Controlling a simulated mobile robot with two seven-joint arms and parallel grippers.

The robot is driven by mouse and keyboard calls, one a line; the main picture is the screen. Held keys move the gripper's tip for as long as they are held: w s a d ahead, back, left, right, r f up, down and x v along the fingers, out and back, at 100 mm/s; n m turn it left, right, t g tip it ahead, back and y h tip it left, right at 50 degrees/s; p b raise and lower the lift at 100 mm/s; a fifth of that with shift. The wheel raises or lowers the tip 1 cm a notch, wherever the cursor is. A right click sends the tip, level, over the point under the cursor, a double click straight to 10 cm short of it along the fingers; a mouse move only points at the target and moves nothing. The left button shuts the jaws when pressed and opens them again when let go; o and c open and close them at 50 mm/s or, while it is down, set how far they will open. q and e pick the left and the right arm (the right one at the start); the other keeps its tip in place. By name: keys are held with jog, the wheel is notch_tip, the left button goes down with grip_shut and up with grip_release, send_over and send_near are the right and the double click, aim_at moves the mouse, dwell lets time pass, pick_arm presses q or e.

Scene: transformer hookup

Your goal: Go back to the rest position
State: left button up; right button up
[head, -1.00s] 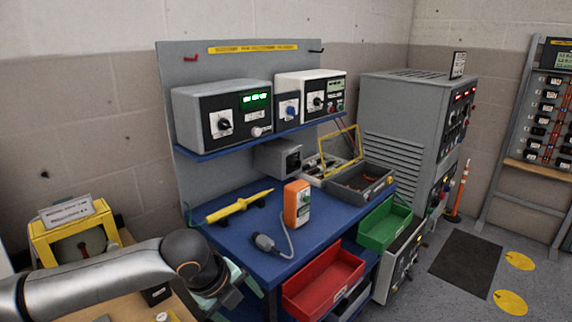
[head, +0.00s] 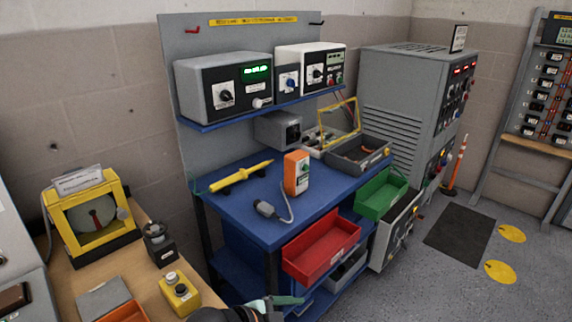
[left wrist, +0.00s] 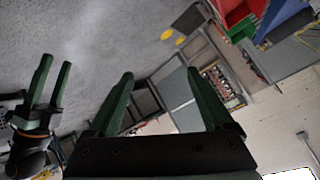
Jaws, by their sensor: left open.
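My left gripper (left wrist: 160,74) is open, with its two green fingers wide apart and nothing between them in the left wrist view. In the head view a gripper with a green finger (head: 272,304) shows at the bottom edge, mostly cut off; it looks like the left one. My right gripper (left wrist: 54,78) appears at the left of the left wrist view. Its two fingers stand apart with an empty gap.
A blue workbench (head: 228,207) holds a yellow probe (head: 242,177) and an orange meter (head: 297,173). A red bin (head: 322,250) and a green bin (head: 381,194) hang at its front. A wooden table (head: 142,275) is at left. The floor (head: 400,290) is clear at lower right.

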pick_arm(q)
jog(key=s+a+f+n+t+y+p, duration=0.1)
jog(key=s+a+f+n+t+y, duration=0.2)
jog(key=s+a+f+n, duration=1.3)
jog(key=a+y, duration=0.3)
jog(key=shift+s+f+t, duration=0.2)
jog(key=shift+f+t, duration=0.1)
pick_arm(e)
jog(key=shift+s+d+f, duration=0.25)
jog(key=shift+s+d, duration=0.25)
jog(key=shift+d, duration=0.35)
pick_arm(q)
jog(key=shift+c, duration=0.3)
